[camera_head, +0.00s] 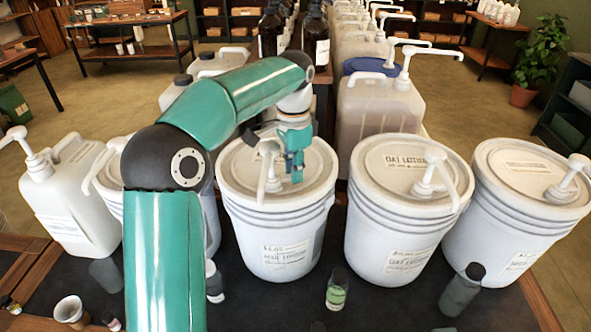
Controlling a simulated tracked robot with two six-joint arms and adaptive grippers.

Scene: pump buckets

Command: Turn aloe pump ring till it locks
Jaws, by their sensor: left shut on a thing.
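The aloe pump bucket (279,229) appears to be the white bucket in the middle of the camera_head view; its label is too small to read surely. Its white pump (266,170) stands on the lid (315,170), with the spout hanging toward me. My left gripper (291,168) is over the lid, at the pump's right side and partly behind it. It is shut on the pump ring, as far as I can see; the ring itself is mostly hidden by the gripper and spout. My right gripper is not in view.
An oat lotion bucket (402,220) and another pump bucket (520,205) stand to the right. A white jug (72,195) is at the left. Small bottles, including a green-labelled one (337,290), stand on the dark mat in front. My left arm covers another bucket.

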